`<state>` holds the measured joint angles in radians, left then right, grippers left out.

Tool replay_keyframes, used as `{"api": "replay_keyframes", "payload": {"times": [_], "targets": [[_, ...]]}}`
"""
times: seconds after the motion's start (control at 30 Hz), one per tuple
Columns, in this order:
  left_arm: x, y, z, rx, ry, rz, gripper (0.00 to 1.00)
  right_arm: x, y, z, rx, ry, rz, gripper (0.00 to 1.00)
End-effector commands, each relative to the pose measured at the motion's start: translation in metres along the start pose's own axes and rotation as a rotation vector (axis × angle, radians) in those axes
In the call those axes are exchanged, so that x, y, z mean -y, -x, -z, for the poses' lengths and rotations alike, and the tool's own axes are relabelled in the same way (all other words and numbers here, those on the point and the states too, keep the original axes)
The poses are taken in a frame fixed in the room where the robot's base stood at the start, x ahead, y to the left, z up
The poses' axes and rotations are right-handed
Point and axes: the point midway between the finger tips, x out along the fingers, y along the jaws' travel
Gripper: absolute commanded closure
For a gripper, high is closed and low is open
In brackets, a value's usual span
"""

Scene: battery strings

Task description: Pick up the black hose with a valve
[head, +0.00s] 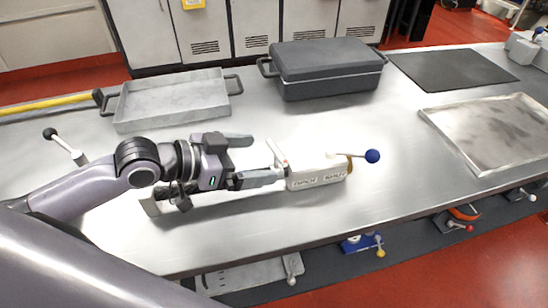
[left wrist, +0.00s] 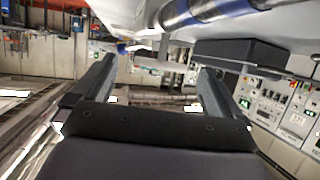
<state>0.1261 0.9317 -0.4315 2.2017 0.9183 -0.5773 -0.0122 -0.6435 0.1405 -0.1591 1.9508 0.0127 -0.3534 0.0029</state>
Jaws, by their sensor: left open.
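A white block-shaped body (head: 318,172) with dark lettering lies on the steel table in the head view. A lever with a blue ball (head: 372,156) sticks out of its right end. A dark length, possibly the black hose, runs left from it and is partly hidden under my left gripper (head: 266,158). My left gripper is open and points right. Its near finger is beside the left end of the white body; I cannot tell whether they touch. In the left wrist view both fingers (left wrist: 156,66) are apart, with no held object visible between them.
A grey tray (head: 175,103) stands behind my left arm. A dark lidded case (head: 327,72) is at the back middle. A black mat (head: 452,69) and a shallow metal tray (head: 497,130) lie at the right.

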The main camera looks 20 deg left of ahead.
Motion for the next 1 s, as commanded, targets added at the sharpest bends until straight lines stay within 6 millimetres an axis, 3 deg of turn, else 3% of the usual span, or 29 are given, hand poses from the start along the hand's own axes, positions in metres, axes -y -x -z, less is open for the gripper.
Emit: {"api": "replay_keyframes", "payload": {"times": [0.47,0.8,1.0], "targets": [[0.003,-0.022,0.007,-0.014,0.001,-0.002,0.00,0.001,0.003,-0.002,0.009,-0.002,0.001,0.45],[-0.001,-0.059,0.010,-0.014,0.002,-0.001,0.00,0.001,0.005,0.001,0.010,-0.002,0.001,0.45],[-0.001,-0.070,0.009,-0.011,-0.001,0.000,0.00,0.001,0.005,0.001,0.010,-0.002,0.001,0.45]]}}
